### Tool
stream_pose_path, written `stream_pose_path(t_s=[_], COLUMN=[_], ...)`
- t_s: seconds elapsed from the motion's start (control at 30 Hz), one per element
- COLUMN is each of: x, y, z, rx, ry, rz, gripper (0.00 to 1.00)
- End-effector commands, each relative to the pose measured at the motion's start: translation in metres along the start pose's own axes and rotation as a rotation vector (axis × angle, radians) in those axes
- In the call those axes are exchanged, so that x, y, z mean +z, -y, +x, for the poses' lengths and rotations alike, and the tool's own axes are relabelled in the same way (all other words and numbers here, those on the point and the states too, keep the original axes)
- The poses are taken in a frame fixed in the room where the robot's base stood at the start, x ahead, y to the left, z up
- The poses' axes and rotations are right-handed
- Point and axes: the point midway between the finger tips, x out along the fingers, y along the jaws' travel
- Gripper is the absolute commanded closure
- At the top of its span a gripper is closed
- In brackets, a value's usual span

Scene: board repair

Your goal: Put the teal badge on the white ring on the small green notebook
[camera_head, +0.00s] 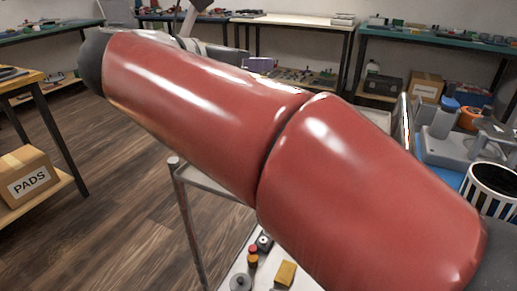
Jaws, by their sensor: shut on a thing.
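The red links of my own arm cross the middle of the view and cover much of the scene. My gripper cannot be made out; the far end of the arm is hidden behind these links. I cannot make out the teal badge, the white ring or the small green notebook.
A trolley (205,180) with small parts on its lower shelf stands partly behind my arm. A PADS box (28,178) sits on a shelf at left. A striped cup (490,188) stands on the blue-topped surface (445,184) at right. Wooden floor (115,190) is open at left.

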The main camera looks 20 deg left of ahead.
Motion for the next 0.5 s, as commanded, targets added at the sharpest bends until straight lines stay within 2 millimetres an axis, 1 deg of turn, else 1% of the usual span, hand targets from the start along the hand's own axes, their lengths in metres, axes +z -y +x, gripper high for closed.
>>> stream_pose_path(t_s=[0.03, 0.2, 0.3, 0.4, 0.5], x=[-0.020, -0.066, -0.089, -0.106, -0.115], y=[0.000, -0.001, -0.002, -0.002, -0.003], z=[0.004, 0.013, 0.018, 0.021, 0.023], rx=[0.000, -0.002, 0.000, -0.001, -0.001], ry=[0.000, 0.001, 0.001, 0.001, 0.001], rz=[-0.004, -0.005, -0.004, -0.002, 0.000], gripper=[0.96, 0.96, 0.96, 0.96, 0.96])
